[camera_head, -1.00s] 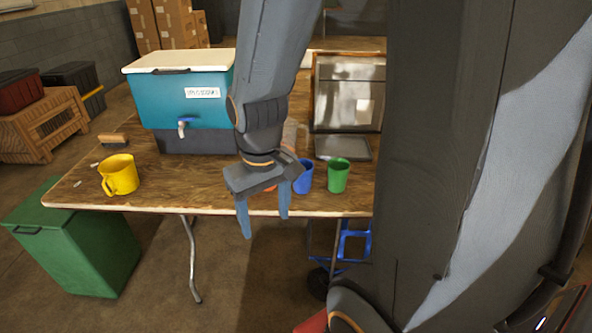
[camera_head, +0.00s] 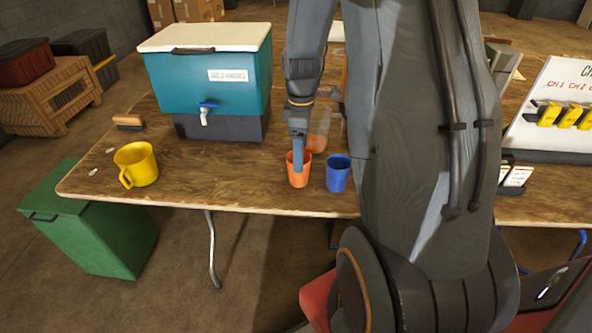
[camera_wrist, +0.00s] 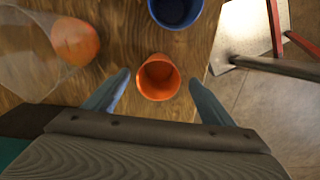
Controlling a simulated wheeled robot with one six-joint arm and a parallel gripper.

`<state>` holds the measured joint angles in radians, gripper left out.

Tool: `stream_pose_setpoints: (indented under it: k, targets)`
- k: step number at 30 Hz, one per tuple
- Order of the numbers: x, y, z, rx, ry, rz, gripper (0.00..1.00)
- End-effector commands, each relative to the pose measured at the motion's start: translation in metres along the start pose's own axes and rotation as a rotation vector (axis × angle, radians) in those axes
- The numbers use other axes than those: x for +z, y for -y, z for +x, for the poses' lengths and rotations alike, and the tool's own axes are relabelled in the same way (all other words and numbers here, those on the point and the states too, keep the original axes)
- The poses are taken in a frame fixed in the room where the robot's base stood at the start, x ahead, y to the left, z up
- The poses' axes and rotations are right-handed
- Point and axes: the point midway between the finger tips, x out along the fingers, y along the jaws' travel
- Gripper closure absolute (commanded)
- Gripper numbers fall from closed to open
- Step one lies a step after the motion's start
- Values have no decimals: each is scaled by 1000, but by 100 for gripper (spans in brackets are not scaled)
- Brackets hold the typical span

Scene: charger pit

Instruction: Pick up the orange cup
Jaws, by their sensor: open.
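The orange cup (camera_head: 299,171) stands upright near the front edge of the wooden table (camera_head: 240,188). In the wrist view the orange cup (camera_wrist: 158,78) lies ahead of and between my two fingertips, with its open top showing. My gripper (camera_wrist: 157,84) is open and empty, one finger on each side of the cup, with gaps at both sides. In the head view my gripper (camera_head: 298,158) is edge-on, and one finger overlaps the cup's rim.
A blue cup (camera_head: 338,174) stands close right of the orange cup. A clear jug-like vessel (camera_head: 319,125) with orange at its bottom stands behind. A yellow mug (camera_head: 136,164) and a teal cooler (camera_head: 207,88) are to the left. The table's front edge is near.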

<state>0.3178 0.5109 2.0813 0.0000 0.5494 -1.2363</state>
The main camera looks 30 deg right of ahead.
Motion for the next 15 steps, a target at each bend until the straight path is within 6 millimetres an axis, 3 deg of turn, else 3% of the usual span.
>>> stream_pose_setpoints:
  k: [15]
  targets:
    - [-3,0,39,-3,1,2,23]
